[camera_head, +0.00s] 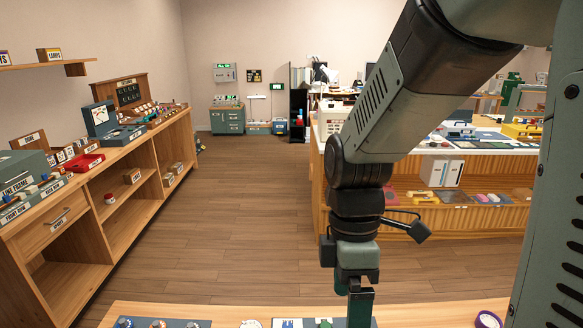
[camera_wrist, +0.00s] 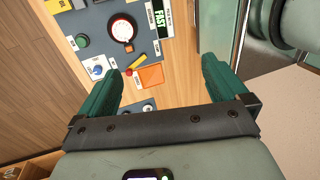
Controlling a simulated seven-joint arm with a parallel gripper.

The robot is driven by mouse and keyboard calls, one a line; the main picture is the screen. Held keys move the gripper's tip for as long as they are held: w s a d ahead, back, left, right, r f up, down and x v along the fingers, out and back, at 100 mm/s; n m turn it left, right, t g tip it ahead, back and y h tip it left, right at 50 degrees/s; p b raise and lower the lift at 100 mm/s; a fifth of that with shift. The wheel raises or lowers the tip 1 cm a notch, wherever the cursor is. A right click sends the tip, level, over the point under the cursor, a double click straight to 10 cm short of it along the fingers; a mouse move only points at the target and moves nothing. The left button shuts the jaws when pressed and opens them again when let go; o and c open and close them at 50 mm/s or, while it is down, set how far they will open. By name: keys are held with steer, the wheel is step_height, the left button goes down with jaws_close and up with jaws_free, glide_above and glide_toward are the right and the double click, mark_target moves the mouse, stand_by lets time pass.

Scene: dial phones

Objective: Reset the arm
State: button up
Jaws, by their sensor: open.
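My arm hangs down on the right side of the head view, with my gripper (camera_head: 360,298) pointing down above the near table's edge. In the wrist view, my gripper (camera_wrist: 165,75) has its two green fingers spread apart with nothing between them. Beyond the fingers lies a grey panel (camera_wrist: 97,25) with a round black, white and red dial (camera_wrist: 122,30). The fingers look clear of these parts.
The near wooden table (camera_head: 240,312) carries dark panels along the bottom edge of the head view. A wooden shelf unit (camera_head: 125,180) with boxes stands on the left. A counter (camera_head: 480,215) with goods stands behind my arm. Open floor (camera_head: 240,210) lies between them.

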steer(key=shift+w+r, duration=0.15)
steer(key=shift+r, duration=0.4)
steer(key=shift+f, duration=0.1)
